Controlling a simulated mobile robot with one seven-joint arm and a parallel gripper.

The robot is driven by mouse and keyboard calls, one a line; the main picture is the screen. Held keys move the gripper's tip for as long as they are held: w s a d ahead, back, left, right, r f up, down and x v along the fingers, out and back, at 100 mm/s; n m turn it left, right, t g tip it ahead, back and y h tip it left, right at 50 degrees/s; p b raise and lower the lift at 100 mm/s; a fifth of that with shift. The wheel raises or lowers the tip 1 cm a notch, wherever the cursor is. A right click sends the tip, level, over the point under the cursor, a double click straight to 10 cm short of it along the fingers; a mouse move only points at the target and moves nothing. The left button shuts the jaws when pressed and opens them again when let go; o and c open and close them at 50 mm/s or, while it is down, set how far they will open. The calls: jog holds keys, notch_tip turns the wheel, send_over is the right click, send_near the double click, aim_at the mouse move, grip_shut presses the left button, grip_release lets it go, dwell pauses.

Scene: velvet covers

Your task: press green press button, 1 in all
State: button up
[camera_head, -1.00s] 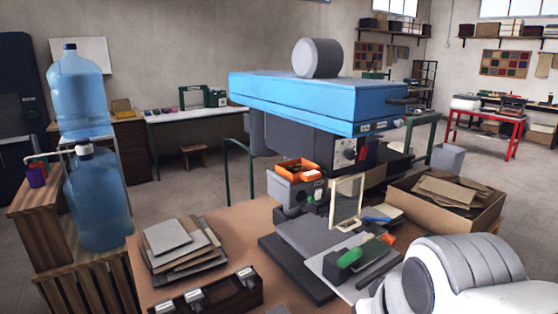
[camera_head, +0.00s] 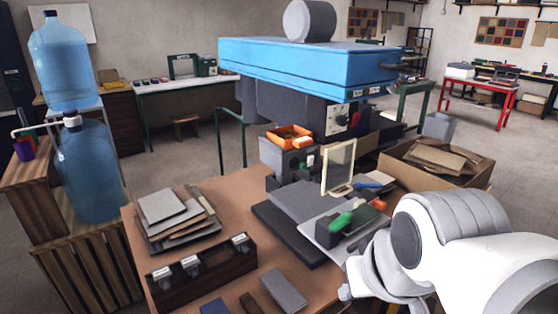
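The blue-topped press (camera_head: 300,65) stands at the back of the brown worktable. I cannot make out a green button for certain on either. My white arm reaches in from the lower right, beside that plate. My gripper's fingers do not show.
On the worktable (camera_head: 215,272) are stacked grey sheets (camera_head: 165,207), a dark rack with metal clamps (camera_head: 200,275) and flat blocks (camera_head: 283,290). An upright framed panel (camera_head: 339,167) stands beside the plate. A cardboard box (camera_head: 435,165) is at right, water bottles (camera_head: 95,170) at left.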

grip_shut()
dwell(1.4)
